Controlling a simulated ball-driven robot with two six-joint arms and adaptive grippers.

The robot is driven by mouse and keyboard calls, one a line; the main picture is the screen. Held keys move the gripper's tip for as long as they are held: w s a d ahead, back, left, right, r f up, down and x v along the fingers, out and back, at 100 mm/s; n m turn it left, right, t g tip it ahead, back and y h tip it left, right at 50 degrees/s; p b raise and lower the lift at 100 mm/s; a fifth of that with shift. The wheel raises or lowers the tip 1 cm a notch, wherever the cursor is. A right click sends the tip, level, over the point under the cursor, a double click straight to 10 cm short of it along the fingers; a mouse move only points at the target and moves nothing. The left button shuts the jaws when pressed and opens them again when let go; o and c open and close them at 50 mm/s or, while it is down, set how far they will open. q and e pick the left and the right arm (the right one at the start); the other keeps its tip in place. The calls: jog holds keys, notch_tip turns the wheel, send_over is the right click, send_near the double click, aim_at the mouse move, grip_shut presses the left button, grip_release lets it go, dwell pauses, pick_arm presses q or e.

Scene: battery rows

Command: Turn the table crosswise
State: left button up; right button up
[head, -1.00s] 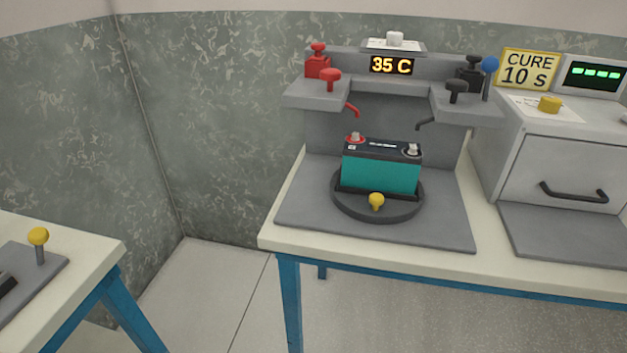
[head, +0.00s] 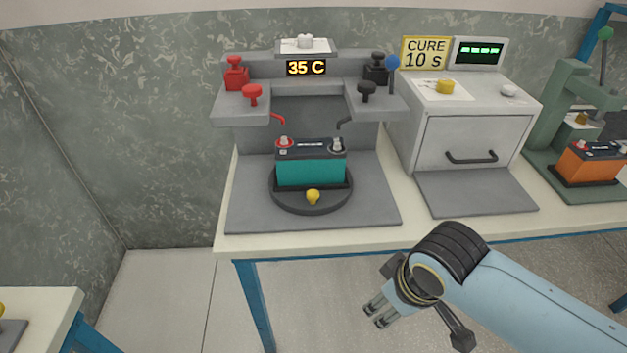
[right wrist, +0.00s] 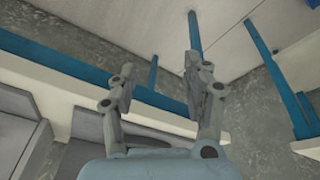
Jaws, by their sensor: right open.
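The round dark turntable (head: 312,205) lies on a grey base plate in the head view, with a yellow knob (head: 313,196) at its front edge. A teal battery (head: 310,172) with a black top stands upright on it, its long side facing me. A red-ringed terminal is at its left and a grey one at its right. My right gripper (head: 375,315) is in front of the bench, below and to the right of the turntable. It is open and empty; its spread fingers also show in the right wrist view (right wrist: 158,95). My left gripper is out of view.
A station with a 35 C display (head: 306,68) and overhanging side shelves stands behind the turntable. A grey oven (head: 470,135) with a CURE 10 S sign is to its right. An orange battery (head: 592,165) sits under a green press further right.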

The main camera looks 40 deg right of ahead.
jog(key=w+r+p, duration=0.3)
jog(key=w+r, duration=0.1)
jog(key=r, duration=0.8)
jog(key=m+t, duration=0.2)
send_near(313, 193)
jog(key=x, duration=0.7)
jog(key=shift+w+f, duration=0.2)
jog(key=shift+w+d+f, duration=0.1)
jog(key=shift+w+f, duration=0.15)
jog(key=shift+f, duration=0.3)
grip_shut()
